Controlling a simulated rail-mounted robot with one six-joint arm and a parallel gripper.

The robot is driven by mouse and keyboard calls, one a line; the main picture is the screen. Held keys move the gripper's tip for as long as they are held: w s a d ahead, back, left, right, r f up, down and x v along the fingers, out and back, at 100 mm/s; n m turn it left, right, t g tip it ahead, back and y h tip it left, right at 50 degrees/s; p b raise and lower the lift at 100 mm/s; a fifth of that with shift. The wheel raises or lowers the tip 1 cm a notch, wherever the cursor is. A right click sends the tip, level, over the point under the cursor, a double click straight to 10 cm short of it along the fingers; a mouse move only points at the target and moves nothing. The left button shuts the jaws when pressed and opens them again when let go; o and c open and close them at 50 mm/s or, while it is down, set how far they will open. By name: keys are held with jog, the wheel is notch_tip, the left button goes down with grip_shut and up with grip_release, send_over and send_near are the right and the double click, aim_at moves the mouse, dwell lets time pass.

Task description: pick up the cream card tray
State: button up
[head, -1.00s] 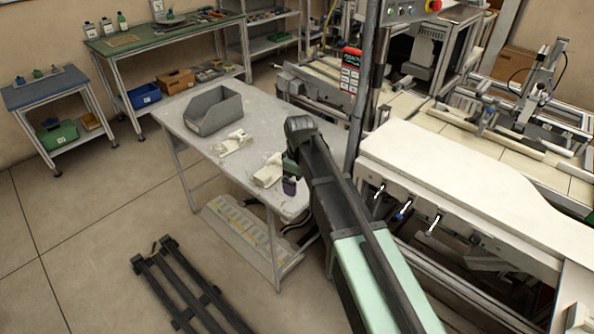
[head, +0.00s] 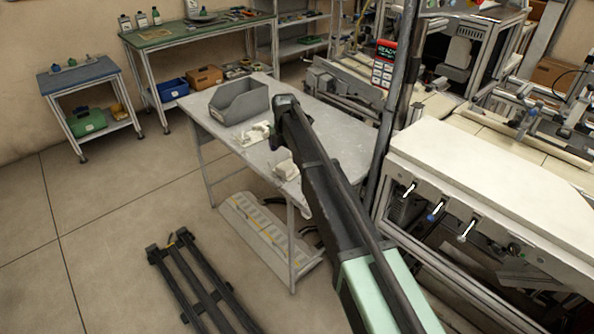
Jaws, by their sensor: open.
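I cannot pick out a cream card tray for certain. Two small whitish pieces lie on the grey table: one (head: 255,133) just left of my gripper (head: 275,143), the other (head: 287,169) below and right of it, partly hidden by my arm. A long pale strip (head: 243,208) with yellowish patches lies low under the table. My gripper is small and dark in this view. It hangs from the arm's end over the table, open, close to the left whitish piece; I cannot tell whether they touch.
A grey open bin (head: 232,112) stands on the table behind the whitish pieces. A dark post (head: 400,95) and a white-topped machine (head: 480,165) stand to the right. A dark frame (head: 198,285) lies on the floor; the floor at left is clear.

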aim_at(287, 165)
notch_tip(287, 165, down, 7)
jog(key=b, duration=0.5)
jog(key=shift+r, duration=0.25)
jog(key=shift+c, duration=0.2)
jog(key=c, duration=0.7)
